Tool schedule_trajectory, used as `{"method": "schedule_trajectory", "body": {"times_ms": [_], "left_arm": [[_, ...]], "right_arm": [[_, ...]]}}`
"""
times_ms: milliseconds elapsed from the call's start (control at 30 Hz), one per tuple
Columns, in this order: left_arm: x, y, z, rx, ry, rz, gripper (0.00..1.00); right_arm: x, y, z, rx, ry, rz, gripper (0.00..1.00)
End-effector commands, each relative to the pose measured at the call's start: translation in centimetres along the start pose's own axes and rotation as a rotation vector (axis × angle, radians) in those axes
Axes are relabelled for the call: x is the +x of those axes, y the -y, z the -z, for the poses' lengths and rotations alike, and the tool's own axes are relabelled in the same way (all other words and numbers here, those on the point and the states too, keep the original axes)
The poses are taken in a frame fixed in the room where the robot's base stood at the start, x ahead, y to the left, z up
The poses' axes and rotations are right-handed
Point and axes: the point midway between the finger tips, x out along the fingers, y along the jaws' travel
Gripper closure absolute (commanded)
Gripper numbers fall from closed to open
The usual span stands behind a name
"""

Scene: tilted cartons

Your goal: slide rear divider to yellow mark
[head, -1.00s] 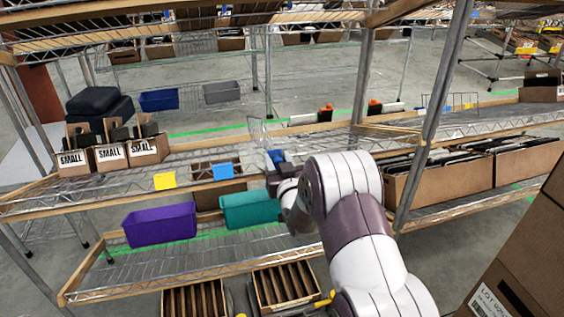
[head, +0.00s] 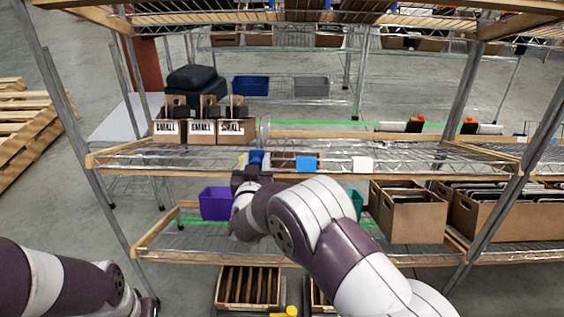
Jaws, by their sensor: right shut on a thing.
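My right gripper (head: 256,164) is at the front edge of the middle shelf (head: 390,155), shut, with a blue piece (head: 257,157) showing between its fingers. A thin wire divider (head: 263,134) stands on the shelf just behind it, right of the SMALL cartons; its lower front is hidden by the gripper, so the grasp itself is hard to see. The yellow mark (head: 241,159) is on the front rail just left of the gripper and partly covered. A blue mark (head: 306,163) and a white mark (head: 362,163) sit farther right.
Tilted SMALL cartons (head: 202,131) with dark contents stand left of the divider. The shelf right of it is mostly bare. Below are a purple bin (head: 215,204), a teal bin (head: 355,203) mostly hidden by my arm, and large cartons (head: 412,215). Metal posts flank the shelf.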

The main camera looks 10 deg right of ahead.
Motion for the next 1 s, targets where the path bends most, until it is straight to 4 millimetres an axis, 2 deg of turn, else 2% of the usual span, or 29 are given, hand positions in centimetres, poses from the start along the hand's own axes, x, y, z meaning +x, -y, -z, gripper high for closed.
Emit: {"method": "schedule_trajectory", "body": {"times_ms": [200, 633, 667, 700, 1000], "left_arm": [[-0.2, 0.0, 0.0, 0.000, 0.000, 0.000, 0.61], [-0.2, 0.0, 0.0, 0.000, 0.000, 0.000, 0.61], [-0.2, 0.0, 0.0, 0.000, 0.000, 0.000, 0.61], [-0.2, 0.0, 0.0, 0.000, 0.000, 0.000, 0.61], [-0.3, 0.0, 0.0, 0.000, 0.000, 0.000, 0.61]], "right_arm": [[0.0, 1.9, 0.0, 0.000, 0.000, 0.001, 1.00], [0.0, 2.2, 0.0, -0.001, -0.001, 0.001, 1.00], [0.0, 2.2, 0.0, -0.001, -0.001, 0.000, 0.48], [0.0, 2.2, 0.0, -0.001, -0.001, 0.000, 0.43], [-0.2, 2.2, 0.1, -0.001, -0.001, 0.000, 0.43]]}}
